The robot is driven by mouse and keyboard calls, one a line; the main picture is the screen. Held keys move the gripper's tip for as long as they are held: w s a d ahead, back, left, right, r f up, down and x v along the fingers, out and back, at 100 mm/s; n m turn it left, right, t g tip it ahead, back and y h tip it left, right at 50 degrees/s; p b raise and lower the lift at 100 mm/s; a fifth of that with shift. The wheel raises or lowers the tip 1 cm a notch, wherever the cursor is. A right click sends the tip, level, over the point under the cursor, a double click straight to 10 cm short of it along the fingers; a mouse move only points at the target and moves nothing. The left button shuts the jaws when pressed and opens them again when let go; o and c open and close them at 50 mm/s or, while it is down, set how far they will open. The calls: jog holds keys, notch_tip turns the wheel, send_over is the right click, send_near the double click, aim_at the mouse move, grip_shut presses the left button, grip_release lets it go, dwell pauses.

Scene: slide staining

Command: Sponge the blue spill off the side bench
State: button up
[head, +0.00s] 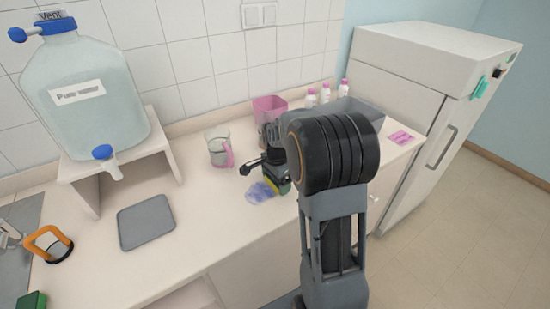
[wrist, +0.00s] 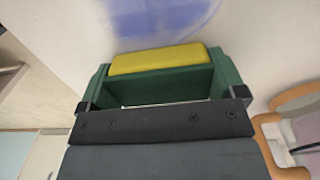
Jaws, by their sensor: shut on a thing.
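The blue spill (head: 261,192) is a smeared, pale blue-violet patch on the side bench (head: 190,245). It also shows at the top of the wrist view (wrist: 160,14). My gripper (head: 277,172) is low over the bench beside the spill's right edge. In the wrist view my gripper (wrist: 165,103) is shut on the sponge, a green body with a yellow pad (wrist: 155,60). The yellow pad faces the spill and appears just short of it in that view. I cannot tell whether the sponge touches the bench. My arm hides part of the bench behind it.
A jug with a pink handle (head: 218,150) and a pink container (head: 269,108) stand behind my gripper. White bottles (head: 325,94) and a grey tray (head: 357,112) are further right. A large water carboy (head: 85,95) stands left. A grey mat (head: 146,222) lies on the left bench.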

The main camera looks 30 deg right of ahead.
notch_tip(320, 180, up, 3)
jog(key=shift+a+r+p, duration=0.1)
jog(key=shift+p, duration=0.45)
jog(key=shift+r+p, duration=1.85)
jog(key=shift+r, duration=0.5)
jog(key=shift+p, duration=0.3)
